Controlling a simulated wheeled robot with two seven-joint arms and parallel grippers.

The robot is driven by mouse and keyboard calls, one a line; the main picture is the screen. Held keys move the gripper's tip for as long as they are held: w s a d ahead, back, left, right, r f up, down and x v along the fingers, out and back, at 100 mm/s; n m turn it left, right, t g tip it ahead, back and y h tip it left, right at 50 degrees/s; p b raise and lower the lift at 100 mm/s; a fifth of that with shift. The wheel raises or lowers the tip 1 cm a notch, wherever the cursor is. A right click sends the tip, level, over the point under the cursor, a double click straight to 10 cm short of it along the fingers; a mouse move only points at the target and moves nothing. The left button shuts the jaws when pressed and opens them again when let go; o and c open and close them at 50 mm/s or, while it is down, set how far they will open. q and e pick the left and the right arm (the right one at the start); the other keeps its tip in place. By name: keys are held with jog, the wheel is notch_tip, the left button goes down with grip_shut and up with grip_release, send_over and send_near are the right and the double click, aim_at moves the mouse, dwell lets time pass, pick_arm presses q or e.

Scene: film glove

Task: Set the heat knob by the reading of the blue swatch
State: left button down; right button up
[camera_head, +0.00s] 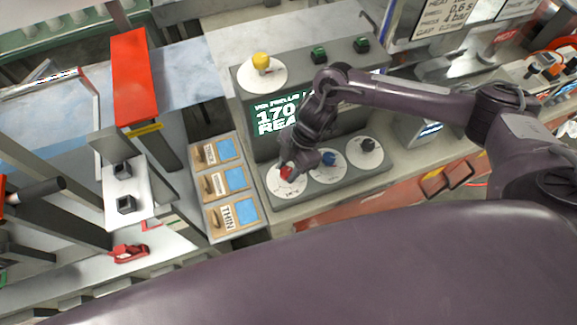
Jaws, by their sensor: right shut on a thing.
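A grey control panel (244,120) stands on the counter. Three knobs on white dials run along its front: a red knob (286,172), a blue knob (328,158) and a black knob (367,144). My right gripper (288,168) reaches down from the right and is shut on the red knob, partly covering it. The panel's screen (277,116) shows "170" and part of "REA"; my right arm hides the rest. Left of the panel a board (208,221) holds three blue swatches; the lowest (246,212) is labelled "THIN", the other labels are too small to read. My left gripper is out of view.
A yellow knob (261,61) and two green buttons (319,54) sit on the panel's upper part. A red bar (133,75) and a grey machine frame stand at the left. A white sign (450,18) with printed settings is at the upper right.

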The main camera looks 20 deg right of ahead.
jog(key=shift+n, duration=0.5)
jog(key=o, duration=1)
jog(key=shift+c, duration=0.2)
jog(key=b+v, duration=0.2)
jog(key=v, duration=0.6)
jog(key=shift+w+b, duration=0.2)
jog(key=shift+b, duration=0.15)
jog(key=shift+f, duration=0.1)
